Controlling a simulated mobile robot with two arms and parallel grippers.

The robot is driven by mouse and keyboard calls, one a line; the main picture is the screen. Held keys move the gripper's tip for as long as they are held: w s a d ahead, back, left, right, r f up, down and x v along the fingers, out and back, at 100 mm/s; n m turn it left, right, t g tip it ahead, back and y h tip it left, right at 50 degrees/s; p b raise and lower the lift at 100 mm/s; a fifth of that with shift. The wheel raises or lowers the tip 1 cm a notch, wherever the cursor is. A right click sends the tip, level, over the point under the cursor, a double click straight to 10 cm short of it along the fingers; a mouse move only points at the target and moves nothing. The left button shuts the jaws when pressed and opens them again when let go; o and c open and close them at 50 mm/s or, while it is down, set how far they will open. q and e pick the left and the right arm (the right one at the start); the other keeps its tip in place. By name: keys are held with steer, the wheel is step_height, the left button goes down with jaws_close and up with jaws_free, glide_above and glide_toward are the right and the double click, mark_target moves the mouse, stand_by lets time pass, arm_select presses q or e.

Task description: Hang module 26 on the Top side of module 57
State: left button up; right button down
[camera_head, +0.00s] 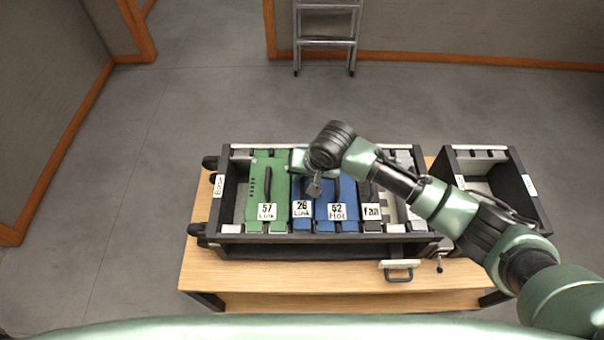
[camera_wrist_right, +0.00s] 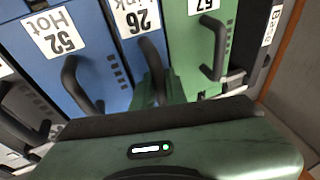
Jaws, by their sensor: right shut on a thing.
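Module 57 (camera_head: 256,186) is a wide green module with a dark handle, labelled "57 Link". It sits in the left part of the black rack, and it also shows in the right wrist view (camera_wrist_right: 187,60). Module 26 (camera_head: 302,224) is a narrow blue module labelled "26 Link", standing directly right of module 57 in the head view. Its dark handle (camera_wrist_right: 150,57) shows in the right wrist view. My right gripper (camera_head: 313,186) is over module 26, shut on its handle; the arm hides the module's upper part. My left gripper is not in view.
Blue module 52 (camera_head: 344,190) and a dark module labelled "Fan" (camera_head: 371,212) stand right of module 26. The rack (camera_head: 230,238) is on a wooden table (camera_head: 250,275). A second black box (camera_head: 522,205) stands at the right. A ladder (camera_head: 326,42) stands at the back.

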steer(key=shift+w+a+f+b, duration=0.1)
steer(key=shift+f+b, duration=0.2)
steer(key=shift+f, duration=0.3)
steer(key=c, duration=1.3)
jaws_free()
steer(key=shift+c, duration=0.2)
steer(key=shift+s+f, duration=0.2)
steer(key=v, duration=0.7)
steer(key=shift+r+b, duration=0.25)
steer(key=shift+b, duration=0.05)
steer(key=shift+d+r, duration=0.2)
steer(key=shift+r, duration=0.1)
step_height(320, 180, up, 7)
steer(key=p, duration=0.9)
steer(key=shift+s+f, duration=0.1)
